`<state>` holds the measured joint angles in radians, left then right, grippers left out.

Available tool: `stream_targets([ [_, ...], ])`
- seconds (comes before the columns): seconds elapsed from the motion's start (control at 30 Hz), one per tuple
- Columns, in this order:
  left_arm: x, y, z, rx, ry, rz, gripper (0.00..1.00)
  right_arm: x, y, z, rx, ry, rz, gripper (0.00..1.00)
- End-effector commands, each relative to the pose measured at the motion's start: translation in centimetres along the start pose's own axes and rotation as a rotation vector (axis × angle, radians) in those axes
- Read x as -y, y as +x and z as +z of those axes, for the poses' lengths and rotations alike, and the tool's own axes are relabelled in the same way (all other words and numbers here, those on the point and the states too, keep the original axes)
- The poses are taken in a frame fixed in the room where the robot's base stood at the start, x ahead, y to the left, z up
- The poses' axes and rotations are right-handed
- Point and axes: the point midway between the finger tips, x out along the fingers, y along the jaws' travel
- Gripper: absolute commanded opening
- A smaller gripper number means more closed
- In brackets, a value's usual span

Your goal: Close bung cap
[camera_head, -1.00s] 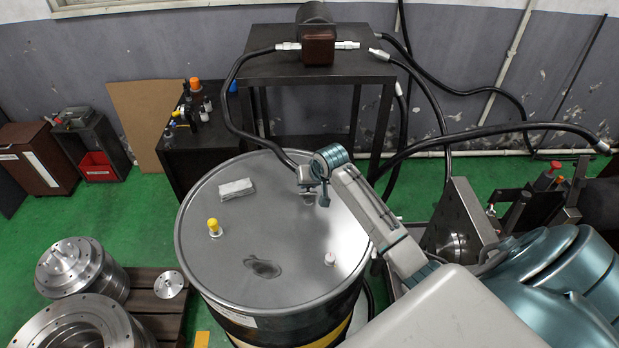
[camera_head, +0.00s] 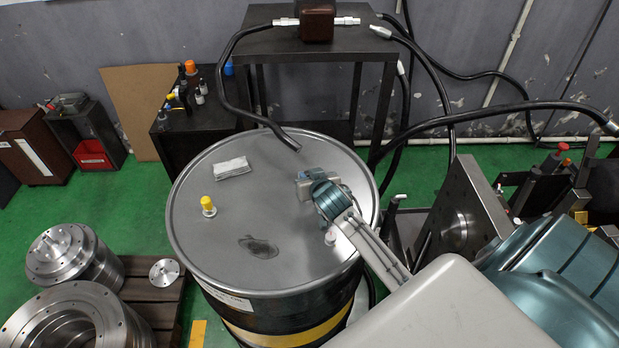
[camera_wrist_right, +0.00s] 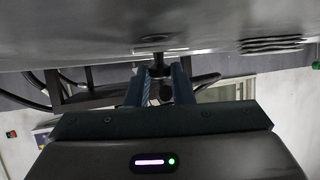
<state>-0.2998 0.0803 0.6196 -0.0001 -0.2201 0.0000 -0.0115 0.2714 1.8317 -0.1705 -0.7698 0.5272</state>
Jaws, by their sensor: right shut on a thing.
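A grey-topped drum (camera_head: 215,245) stands upright in the middle of the head view. My right gripper (camera_head: 308,186) is over the right part of its lid. In the right wrist view the gripper (camera_wrist_right: 160,82) is shut on a small dark knobbed piece (camera_wrist_right: 159,73), apparently the bung cap. Its other end is close to a round dark spot (camera_wrist_right: 161,51) on the grey lid surface; I cannot tell whether they touch. In the head view my gripper and wrist hide this piece. My left gripper is not in view.
On the lid are a yellow cap (camera_head: 208,206), a folded white cloth (camera_head: 232,168), a dark oval mark (camera_head: 258,247) and a small white fitting (camera_head: 330,238). A black hose (camera_head: 226,90) from the dark table (camera_head: 275,44) ends over the lid's back edge. A steel plate fixture (camera_head: 462,215) stands to the right.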

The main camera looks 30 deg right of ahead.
Motion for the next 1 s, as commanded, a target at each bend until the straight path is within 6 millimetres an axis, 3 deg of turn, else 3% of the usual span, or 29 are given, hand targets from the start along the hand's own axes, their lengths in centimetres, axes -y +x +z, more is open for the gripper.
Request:
stream_targets([
  [0.43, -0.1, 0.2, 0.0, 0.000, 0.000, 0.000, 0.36, 0.0, 0.0, 0.4, -0.003, -0.001, 0.003, 0.00],
  [0.47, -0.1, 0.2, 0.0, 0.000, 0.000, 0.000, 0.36, 0.0, 0.0, 0.4, -0.003, -0.001, 0.003, 0.23],
  [0.57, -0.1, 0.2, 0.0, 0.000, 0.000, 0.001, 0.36, 0.0, 0.0, 0.4, -0.004, -0.001, 0.002, 0.42],
  [1.0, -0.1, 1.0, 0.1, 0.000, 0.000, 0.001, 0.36, 0.0, -0.4, -0.7, -0.011, -0.002, 0.002, 0.43],
])
